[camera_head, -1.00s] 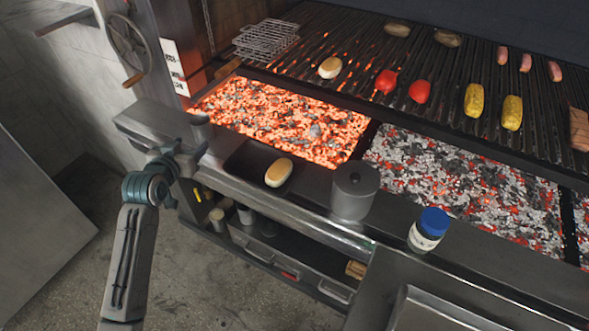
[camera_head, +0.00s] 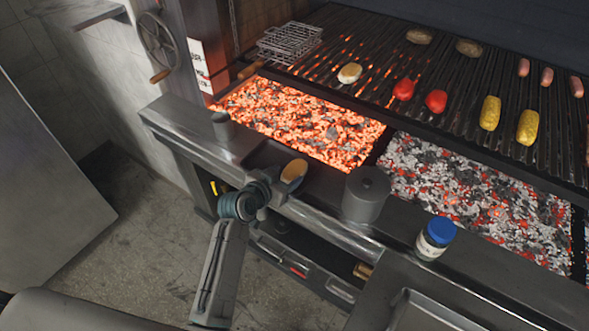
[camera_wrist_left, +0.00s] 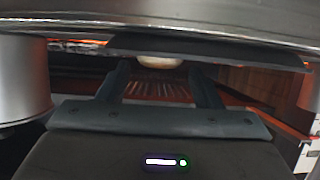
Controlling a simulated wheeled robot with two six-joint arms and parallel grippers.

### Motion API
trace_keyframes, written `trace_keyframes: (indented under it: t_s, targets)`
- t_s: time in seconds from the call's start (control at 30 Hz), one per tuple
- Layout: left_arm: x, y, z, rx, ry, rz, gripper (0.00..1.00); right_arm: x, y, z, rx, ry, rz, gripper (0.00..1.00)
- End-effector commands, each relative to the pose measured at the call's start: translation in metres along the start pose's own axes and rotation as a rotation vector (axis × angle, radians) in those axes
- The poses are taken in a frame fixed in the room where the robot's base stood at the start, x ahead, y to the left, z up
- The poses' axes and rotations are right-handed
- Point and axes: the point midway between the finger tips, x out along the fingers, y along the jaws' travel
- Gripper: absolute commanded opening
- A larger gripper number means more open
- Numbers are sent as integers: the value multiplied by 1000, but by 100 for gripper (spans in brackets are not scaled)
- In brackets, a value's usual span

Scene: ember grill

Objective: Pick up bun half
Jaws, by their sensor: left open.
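A bun half (camera_head: 294,171), golden on top, lies on a small dark tray (camera_head: 262,153) on the grill's front ledge. In the left wrist view, which looks upside down, the bun half (camera_wrist_left: 160,62) shows as a pale strip between and beyond the fingers, against the dark tray (camera_wrist_left: 230,50). My left gripper (camera_head: 276,182) is at the tray's front edge, close to the bun half. Its fingers (camera_wrist_left: 160,77) are spread and empty. Whether they touch the bun half, I cannot tell. Another pale bun half (camera_head: 349,73) lies on the grill grate. My right gripper is not in view.
A small grey cup (camera_head: 222,126) is on the ledge at left. Glowing coals (camera_head: 305,125) lie behind the tray. Peppers, corn and sausages are on the grate.

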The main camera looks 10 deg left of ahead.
Motion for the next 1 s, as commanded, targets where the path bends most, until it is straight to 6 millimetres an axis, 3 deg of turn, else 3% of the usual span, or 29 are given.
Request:
trace_keyframes:
  t_s: [0.23, 0.57, 0.7, 1.0]
  targets:
    - [31, 1, 0, -1, -1, 0, 59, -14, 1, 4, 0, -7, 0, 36]
    - [37, 0, 2, 0, 0, -1, 59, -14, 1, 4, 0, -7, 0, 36]
    - [37, 0, 2, 0, 0, -1, 32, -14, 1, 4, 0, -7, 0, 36]
    - [37, 0, 1, 0, -1, -1, 31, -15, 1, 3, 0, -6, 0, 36]
